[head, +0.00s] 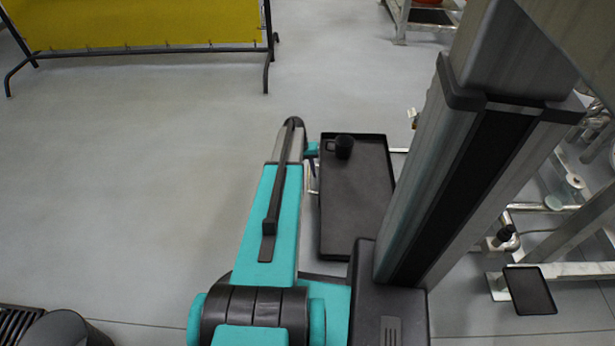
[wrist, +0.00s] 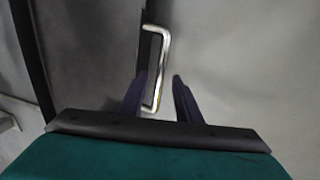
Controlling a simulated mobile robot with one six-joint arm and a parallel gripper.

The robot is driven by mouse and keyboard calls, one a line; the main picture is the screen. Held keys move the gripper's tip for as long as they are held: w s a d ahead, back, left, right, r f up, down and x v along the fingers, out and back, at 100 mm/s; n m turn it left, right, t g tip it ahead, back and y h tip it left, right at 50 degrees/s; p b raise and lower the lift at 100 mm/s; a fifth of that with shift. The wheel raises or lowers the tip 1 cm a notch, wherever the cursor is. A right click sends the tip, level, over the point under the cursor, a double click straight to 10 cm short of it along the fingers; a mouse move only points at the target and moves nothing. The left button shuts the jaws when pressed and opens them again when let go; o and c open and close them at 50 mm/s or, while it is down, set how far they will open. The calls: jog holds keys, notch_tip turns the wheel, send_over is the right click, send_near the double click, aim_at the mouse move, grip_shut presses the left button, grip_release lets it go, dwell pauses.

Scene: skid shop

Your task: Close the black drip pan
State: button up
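The black drip pan (head: 358,205) is a long shallow tray, right of my arm in the head view, partly hidden by my column. In the wrist view a silver bar handle (wrist: 165,50) stands out beside a dark narrow edge. My gripper (wrist: 160,77) has two dark fingers, spread apart and empty. The lower end of the handle shows between the fingers, nearer the left one; contact cannot be told. In the head view my gripper is mostly hidden by my arm, near the pan's left side.
A small black cylindrical thing (head: 343,147) shows at the pan's far end. A metal frame (head: 560,270) with a smaller black tray (head: 529,290) stands at right. A yellow screen (head: 140,22) stands at the back left.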

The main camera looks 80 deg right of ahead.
jog(key=shift+s+f, duration=0.15)
jog(key=shift+f, duration=0.45)
jog(key=shift+c, duration=0.3)
grip_shut()
jog(key=shift+s, duration=0.1)
